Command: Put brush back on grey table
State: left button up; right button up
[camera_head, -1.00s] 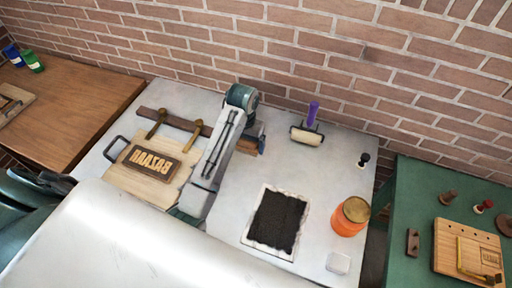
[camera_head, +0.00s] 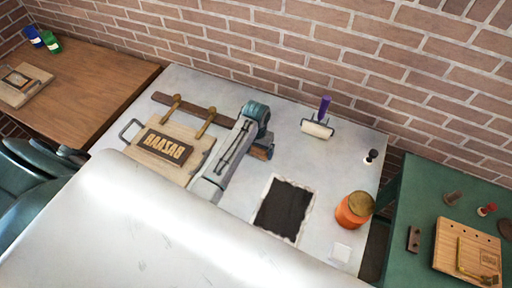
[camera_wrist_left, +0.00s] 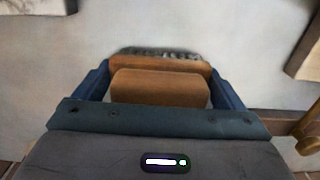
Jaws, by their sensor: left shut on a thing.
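The brush (camera_wrist_left: 160,85) has a brown wooden body and dark grey bristles at its far side in the left wrist view. My left gripper (camera_wrist_left: 158,88) is shut on its wooden body, one blue-grey finger on each side. In the head view the left gripper (camera_head: 263,151) and a small part of the brush (camera_head: 257,154) show beside my forearm, over the grey table (camera_head: 325,165). I cannot tell whether the brush touches the tabletop. My right gripper is not in view.
A wooden board with a nameplate (camera_head: 163,146) lies left of my arm. An ink slab (camera_head: 283,210), an orange jar (camera_head: 352,213), a purple-handled roller (camera_head: 318,128) and a small black stamp (camera_head: 371,156) are to the right. Grey tabletop between gripper and roller is clear.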

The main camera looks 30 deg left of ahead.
pick_arm(q)
jog(key=o, duration=0.7)
jog(key=shift+f, duration=0.15)
jog(key=shift+w+r, duration=0.1)
jog(key=shift+r, duration=0.5)
notch_tip(320, 180, up, 7)
jog(key=shift+f+b, duration=0.1)
jog(key=shift+b, duration=1.05)
notch_tip(320, 180, up, 3)
jog(key=shift+r+p, duration=0.2)
jog(key=shift+p, duration=0.6)
jog(key=shift+r+p, duration=0.3)
jog(key=shift+r, duration=0.2)
jog(key=shift+f, duration=0.1)
